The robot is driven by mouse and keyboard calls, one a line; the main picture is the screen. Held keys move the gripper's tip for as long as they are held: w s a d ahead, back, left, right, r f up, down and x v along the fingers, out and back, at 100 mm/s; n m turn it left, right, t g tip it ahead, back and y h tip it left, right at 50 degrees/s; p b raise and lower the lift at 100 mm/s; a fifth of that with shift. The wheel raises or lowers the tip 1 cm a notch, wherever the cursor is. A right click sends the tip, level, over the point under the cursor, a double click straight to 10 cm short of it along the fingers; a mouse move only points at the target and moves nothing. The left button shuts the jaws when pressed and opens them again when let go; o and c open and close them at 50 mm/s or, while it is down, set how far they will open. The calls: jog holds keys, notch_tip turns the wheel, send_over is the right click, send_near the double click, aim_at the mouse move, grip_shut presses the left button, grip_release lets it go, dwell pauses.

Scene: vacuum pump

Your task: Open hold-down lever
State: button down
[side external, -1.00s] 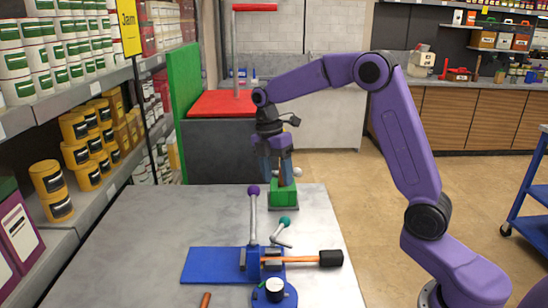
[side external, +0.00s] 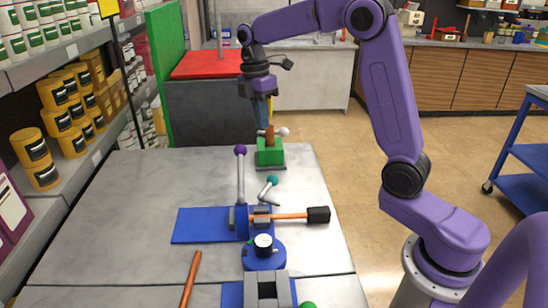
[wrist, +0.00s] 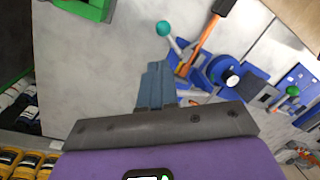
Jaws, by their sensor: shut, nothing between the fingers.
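A lever with a purple knob (side external: 240,151) stands upright on a blue base plate (side external: 190,226). A shorter lever with a teal knob (side external: 272,181) leans beside it; its teal knob also shows in the wrist view (wrist: 163,28). Which one is the hold-down lever, I cannot tell. My gripper (side external: 263,122) is shut and empty, above the green block (side external: 270,153) behind the levers. A brown post and white ball (side external: 283,132) show at that block. In the wrist view my closed fingers (wrist: 155,85) point toward the grey table, left of the teal lever.
A hammer (side external: 318,215) with an orange handle lies across the blue base. A round blue part (side external: 264,257) with a white-topped cap stands in front. A brown rod (side external: 191,278) lies front left. The table's left side is clear. Shelves with tins (side external: 75,110) line the left.

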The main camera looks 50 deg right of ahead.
jog(key=m, duration=0.2)
jog(key=m+t, duration=0.2)
jog(key=m, duration=0.6)
send_over(269, 177)
jog(key=s, duration=0.2)
jog(key=f, duration=0.2)
jog(key=s+a+f+m+t, duration=0.2)
jog(key=s+f+m+t, duration=0.1)
jog(key=s+m, duration=0.65)
jog(key=shift+h, duration=0.4)
jog(key=x, duration=1)
jog(key=shift+w+a+r, duration=0.1)
jog(key=shift+w+a, duration=0.1)
jog(key=w, duration=0.2)
jog(key=w+d, duration=0.1)
jog(key=shift+f, duration=0.3)
jog(key=shift+w+d+f, duration=0.1)
jog(key=shift+w, duration=0.35)
jog(key=shift+w, duration=1.5)
jog(key=shift+w+d, duration=0.1)
jog(key=shift+w, duration=0.15)
